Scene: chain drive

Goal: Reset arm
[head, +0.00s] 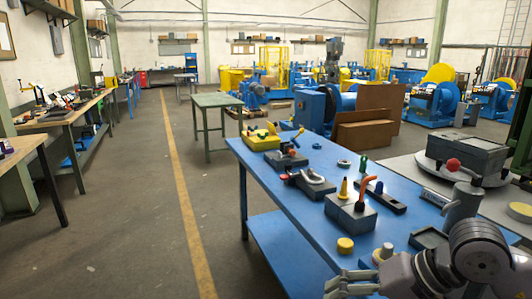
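My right gripper (347,285) is at the bottom edge of the head view, over the front part of the blue table (262,168). Its arm comes in from the lower right. The fingers are partly cut off by the frame edge, so I cannot tell how far apart they are. I see nothing held in the visible part. A yellow round piece (345,245) lies on the table just beyond the gripper. My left gripper is not in view.
On the blue table stand a yellow tray (261,143), a grey block with an orange handle (351,211), a black bar with pegs (379,198) and clamp-like fixtures (308,182). A grey housing (466,156) stands at right. The floor left of the table is clear.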

